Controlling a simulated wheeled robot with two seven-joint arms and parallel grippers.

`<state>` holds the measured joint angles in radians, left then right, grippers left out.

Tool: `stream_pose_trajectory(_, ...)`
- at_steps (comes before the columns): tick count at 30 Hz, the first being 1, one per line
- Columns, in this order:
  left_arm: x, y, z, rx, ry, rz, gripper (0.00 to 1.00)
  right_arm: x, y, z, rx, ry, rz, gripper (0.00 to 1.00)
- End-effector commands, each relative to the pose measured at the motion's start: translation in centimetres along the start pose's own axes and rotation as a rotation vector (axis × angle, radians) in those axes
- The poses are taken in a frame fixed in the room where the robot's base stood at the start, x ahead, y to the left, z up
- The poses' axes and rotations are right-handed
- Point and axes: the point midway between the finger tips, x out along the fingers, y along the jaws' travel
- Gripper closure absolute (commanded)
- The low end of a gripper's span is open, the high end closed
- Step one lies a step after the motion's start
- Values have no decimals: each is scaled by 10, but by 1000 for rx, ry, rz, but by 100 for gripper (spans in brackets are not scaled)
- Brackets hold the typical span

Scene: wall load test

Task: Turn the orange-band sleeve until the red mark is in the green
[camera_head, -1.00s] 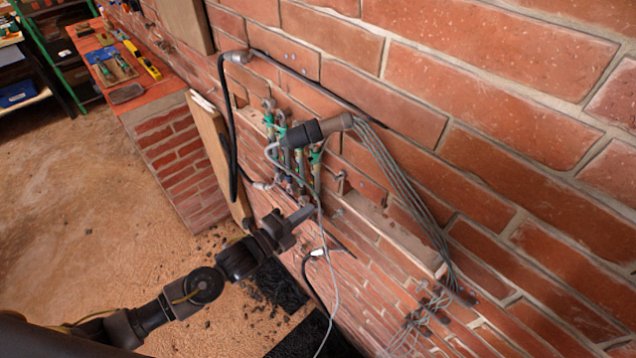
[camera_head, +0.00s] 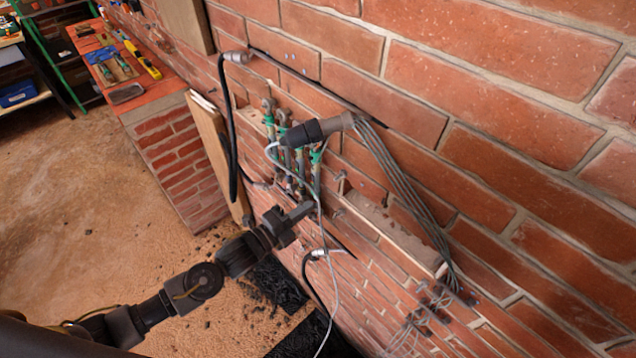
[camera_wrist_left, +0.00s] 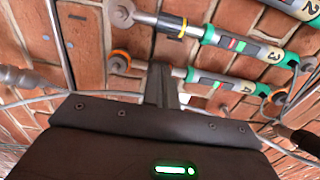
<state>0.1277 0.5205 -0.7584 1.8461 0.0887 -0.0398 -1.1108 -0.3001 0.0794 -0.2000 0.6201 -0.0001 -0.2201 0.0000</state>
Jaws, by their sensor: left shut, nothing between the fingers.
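Several rod units with green end pieces (camera_head: 283,118) hang on the brick wall, partly hidden by cables in the head view. In the left wrist view, the nearest unit, marked 4 (camera_wrist_left: 246,88), has a dark window with red and green marks; whether they line up is too small to tell. An orange band (camera_wrist_left: 120,57) shows at its left end, and more orange (camera_wrist_left: 278,98) at its right. My left gripper (camera_head: 304,208) is shut and empty. Its fingertips (camera_wrist_left: 161,72) overlap the rod of unit 4; I cannot tell whether they touch. My right gripper is not in view.
A thick dark plug with a grey cable bundle (camera_head: 390,185) crosses in front of the units. A black cable (camera_head: 232,130) hangs left, and a thin grey cable runs past my left gripper. A brick bench (camera_head: 180,150) stands left; open floor lies before it.

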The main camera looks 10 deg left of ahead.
Motion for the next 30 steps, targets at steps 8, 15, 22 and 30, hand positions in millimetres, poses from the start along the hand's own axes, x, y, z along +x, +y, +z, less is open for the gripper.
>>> stream_pose_trajectory(8, 0, 0, 6, 0, -1, 0, 100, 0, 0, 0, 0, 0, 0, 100)
stream_pose_trajectory(15, 0, 0, 6, 0, 0, 0, 100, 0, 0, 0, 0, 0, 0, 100)
stream_pose_trajectory(22, -3, 0, 5, 0, 0, 1, 100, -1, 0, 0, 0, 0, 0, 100)
stream_pose_trajectory(30, -10, 0, 5, 0, 0, 0, 100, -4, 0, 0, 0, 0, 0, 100)
